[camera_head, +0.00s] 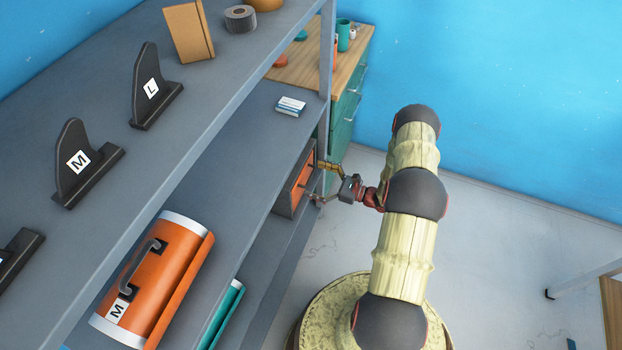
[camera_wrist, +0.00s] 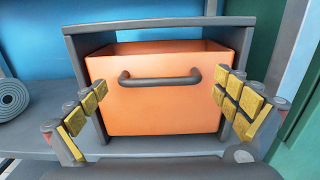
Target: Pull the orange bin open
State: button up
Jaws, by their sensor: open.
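The orange bin (camera_wrist: 165,112) sits inside a grey open-fronted housing (camera_wrist: 160,32) in the wrist view, with a dark bar handle (camera_wrist: 160,79) across its upper front. The bin's top rim and part of its inside show below the housing's roof. In the head view the bin (camera_head: 301,178) is on a lower shelf, partly hidden by my gripper. My gripper (camera_head: 325,183) is in front of it. In the wrist view my gripper (camera_wrist: 160,112) is open, its yellow-padded fingers to the left and right of the handle, apart from it and holding nothing.
Grey shelving (camera_head: 225,160) runs along the left, its post (camera_head: 327,75) close to my gripper. A green drawer cabinet (camera_head: 345,115) stands beyond. A rolled mat (camera_wrist: 12,100) lies left of the housing. An orange case (camera_head: 155,280) lies on a shelf. Floor to the right is mostly clear.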

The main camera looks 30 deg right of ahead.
jog(key=shift+w+a, duration=0.3)
jog(key=shift+w, duration=0.1)
jog(key=c, duration=1.6)
